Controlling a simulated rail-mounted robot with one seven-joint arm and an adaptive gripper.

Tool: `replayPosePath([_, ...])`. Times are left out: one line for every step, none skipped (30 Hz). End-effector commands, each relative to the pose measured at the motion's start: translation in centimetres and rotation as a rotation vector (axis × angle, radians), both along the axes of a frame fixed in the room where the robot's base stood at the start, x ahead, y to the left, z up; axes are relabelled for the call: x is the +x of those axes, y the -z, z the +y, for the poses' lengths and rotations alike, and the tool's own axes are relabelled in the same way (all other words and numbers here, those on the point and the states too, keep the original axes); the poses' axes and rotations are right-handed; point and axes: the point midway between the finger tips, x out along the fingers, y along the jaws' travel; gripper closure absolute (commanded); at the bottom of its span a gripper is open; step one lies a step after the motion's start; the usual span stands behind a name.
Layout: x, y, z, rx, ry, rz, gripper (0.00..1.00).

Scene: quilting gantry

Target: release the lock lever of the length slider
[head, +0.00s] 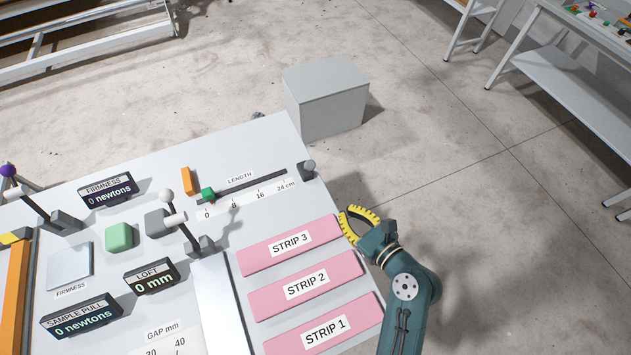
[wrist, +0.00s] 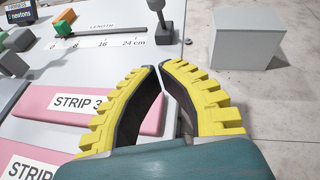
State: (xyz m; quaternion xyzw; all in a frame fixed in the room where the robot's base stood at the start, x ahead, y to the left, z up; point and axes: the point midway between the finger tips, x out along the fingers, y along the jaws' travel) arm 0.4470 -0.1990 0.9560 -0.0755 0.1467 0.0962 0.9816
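The length slider is a dark slot (head: 250,182) beside a 0 to 24 cm scale, with a green knob (head: 207,194) near the 0 end. A small upright orange piece (head: 187,180) stands beside that end; it also shows in the wrist view (wrist: 63,25). A dark grey post with a knob-like top (head: 308,168) stands at the 24 cm end, also in the wrist view (wrist: 164,32). I cannot tell for certain which is the lock lever. My gripper (head: 344,212) is off the panel's right edge beside Strip 3, yellow fingertips together, empty, apart from everything.
Pink strips (head: 290,246) lie on the panel (head: 225,165) left of my gripper. Two white-knobbed levers (head: 168,197) and several displays stand farther left. A grey box (head: 325,100) stands beyond the panel's far corner.

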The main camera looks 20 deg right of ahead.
Motion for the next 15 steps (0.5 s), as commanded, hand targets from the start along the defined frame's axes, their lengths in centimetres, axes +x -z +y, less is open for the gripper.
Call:
replayPosePath([0.0, -0.1, 0.0, -0.001, 0.0, 0.0, 1.0])
replayPosePath([0.0, -0.1, 0.0, -0.001, -0.001, 0.0, 1.0])
replayPosePath([0.0, -0.1, 0.0, -0.001, -0.001, 0.0, 1.0])
replayPosePath([0.0, -0.1, 0.0, -0.001, -0.001, 0.001, 1.0])
replayPosePath([0.0, -0.1, 0.1, -0.001, -0.001, 0.001, 1.0])
replayPosePath([0.1, -0.1, 0.1, -0.002, -0.002, 0.0, 1.0])
replayPosePath([0.3, 0.0, 0.1, -0.001, -0.002, 0.0, 1.0])
replayPosePath([0.5, 0.1, 0.1, -0.001, -0.002, 0.0, 1.0])
replayPosePath([0.9, 0.2, 0.2, -0.001, -0.003, -0.001, 1.0])
replayPosePath([1.3, 0.3, 0.3, -0.002, -0.004, -0.001, 1.0])
replayPosePath([1.7, 0.5, 0.4, -0.002, -0.005, 0.0, 1.0])
replayPosePath([2.4, 0.8, 0.5, -0.003, -0.005, -0.001, 1.0])
replayPosePath([3.0, 1.0, 0.7, -0.003, -0.006, 0.0, 1.0])
replayPosePath([3.6, 1.2, 0.8, -0.002, -0.006, -0.001, 1.0])
replayPosePath([4.5, 1.5, 0.9, -0.002, -0.006, -0.001, 1.0])
